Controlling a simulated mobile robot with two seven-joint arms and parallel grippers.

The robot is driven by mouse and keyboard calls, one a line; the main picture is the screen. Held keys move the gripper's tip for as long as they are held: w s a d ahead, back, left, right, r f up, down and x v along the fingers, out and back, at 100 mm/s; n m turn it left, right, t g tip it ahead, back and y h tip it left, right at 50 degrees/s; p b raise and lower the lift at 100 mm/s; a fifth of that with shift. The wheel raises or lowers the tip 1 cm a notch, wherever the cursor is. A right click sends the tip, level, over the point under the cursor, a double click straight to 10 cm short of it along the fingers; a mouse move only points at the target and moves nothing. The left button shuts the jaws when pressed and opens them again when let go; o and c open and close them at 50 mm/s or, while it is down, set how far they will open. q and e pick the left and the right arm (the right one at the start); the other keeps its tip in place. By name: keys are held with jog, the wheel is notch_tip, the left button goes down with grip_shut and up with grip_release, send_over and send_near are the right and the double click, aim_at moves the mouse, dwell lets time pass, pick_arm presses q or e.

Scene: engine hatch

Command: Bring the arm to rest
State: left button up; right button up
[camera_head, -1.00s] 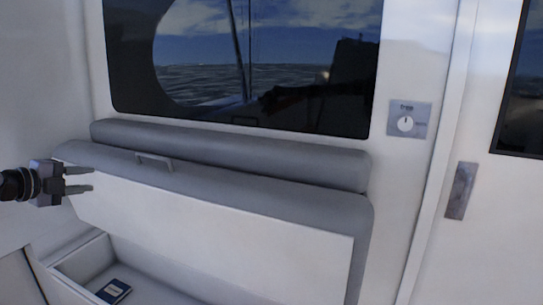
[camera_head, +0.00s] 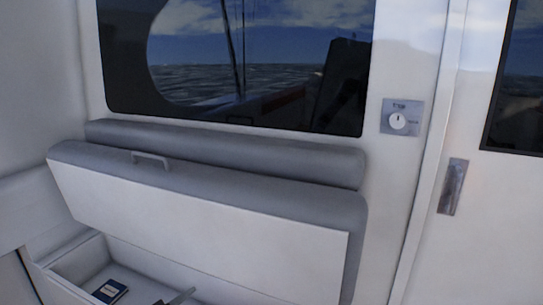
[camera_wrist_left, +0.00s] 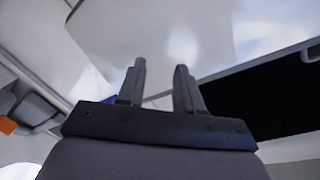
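My left gripper (camera_wrist_left: 160,85) shows in the left wrist view with its two fingers apart and nothing between them. Behind the fingers are pale surfaces and a dark panel. In the head view the left arm no longer shows at the left. A small grey pointed piece (camera_head: 177,298) pokes in at the bottom edge, over the open compartment; it may be a fingertip, but I cannot tell whose. My right gripper cannot be identified in any view.
The grey cushioned bench lid (camera_head: 200,215) stands tilted up, with a handle (camera_head: 151,160) on top. A dial switch (camera_head: 398,121) and a door handle plate (camera_head: 452,187) are at the right.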

pick_arm(q)
jog(key=s+f+n+g+y, duration=0.1)
jog(key=s+f+n, duration=0.3)
jog(key=s, duration=0.4)
jog(key=s+a+f+n+g+y, duration=0.1)
jog(key=s+f+n+y, duration=0.2)
jog(key=s, duration=0.6)
jog(key=s+a+f+n+g+y, duration=0.1)
jog(key=s+f+n+y, duration=0.2)
jog(key=s, duration=0.6)
notch_tip(320, 180, down, 4)
jog(key=n, duration=0.2)
jog(key=shift+a+n+g, duration=0.15)
jog(key=shift+n+g, duration=0.25)
